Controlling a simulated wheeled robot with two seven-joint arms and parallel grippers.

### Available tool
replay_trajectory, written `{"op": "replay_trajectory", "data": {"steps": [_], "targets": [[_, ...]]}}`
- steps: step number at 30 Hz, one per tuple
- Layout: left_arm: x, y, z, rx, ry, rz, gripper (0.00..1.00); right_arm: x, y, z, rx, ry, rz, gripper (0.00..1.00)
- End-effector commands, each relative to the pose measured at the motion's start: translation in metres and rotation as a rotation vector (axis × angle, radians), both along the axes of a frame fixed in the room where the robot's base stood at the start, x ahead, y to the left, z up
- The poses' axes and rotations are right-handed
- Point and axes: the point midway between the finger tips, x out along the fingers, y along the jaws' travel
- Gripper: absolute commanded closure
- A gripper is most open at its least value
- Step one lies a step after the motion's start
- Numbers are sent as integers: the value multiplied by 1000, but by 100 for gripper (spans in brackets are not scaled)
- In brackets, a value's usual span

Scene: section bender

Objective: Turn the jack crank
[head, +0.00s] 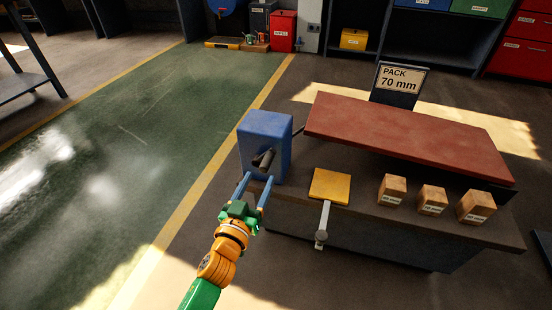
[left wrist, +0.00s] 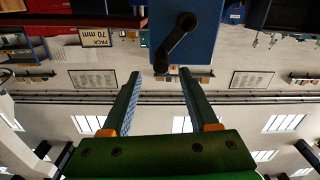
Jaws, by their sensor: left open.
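A dark crank (head: 264,159) sits on the front face of a blue box (head: 264,130) at the left end of the bench. In the left wrist view the crank (left wrist: 175,42) slants down and left across the blue face (left wrist: 208,40). My left gripper (head: 259,178) is open and empty, pointing at the box. In the left wrist view, the crank's lower end lies just beyond the gap between the fingertips (left wrist: 160,75). I cannot tell whether any finger touches it. My right gripper is not in view.
On the bench (head: 370,240), a yellow plate (head: 330,186) has a grey lever (head: 323,228) hanging at its front. Several labelled wooden blocks (head: 432,200) stand to the right. A red slab (head: 410,135) lies behind, with a "PACK 70 mm" sign (head: 400,82). The green floor at left is clear.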

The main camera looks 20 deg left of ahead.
Motion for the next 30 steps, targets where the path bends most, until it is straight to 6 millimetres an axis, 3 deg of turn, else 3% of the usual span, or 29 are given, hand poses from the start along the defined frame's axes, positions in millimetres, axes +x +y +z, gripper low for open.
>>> {"op": "replay_trajectory", "data": {"steps": [9,20,23,27,30], "targets": [[54,-2,-2,2,-1,-1,40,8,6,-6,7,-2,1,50],[66,-3,0,3,1,-1,40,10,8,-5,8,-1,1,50],[66,-3,0,3,1,-1,61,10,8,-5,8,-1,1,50],[66,-3,-1,3,1,-1,99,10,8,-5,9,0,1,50],[66,-3,-1,3,1,-1,100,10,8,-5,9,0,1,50]]}}
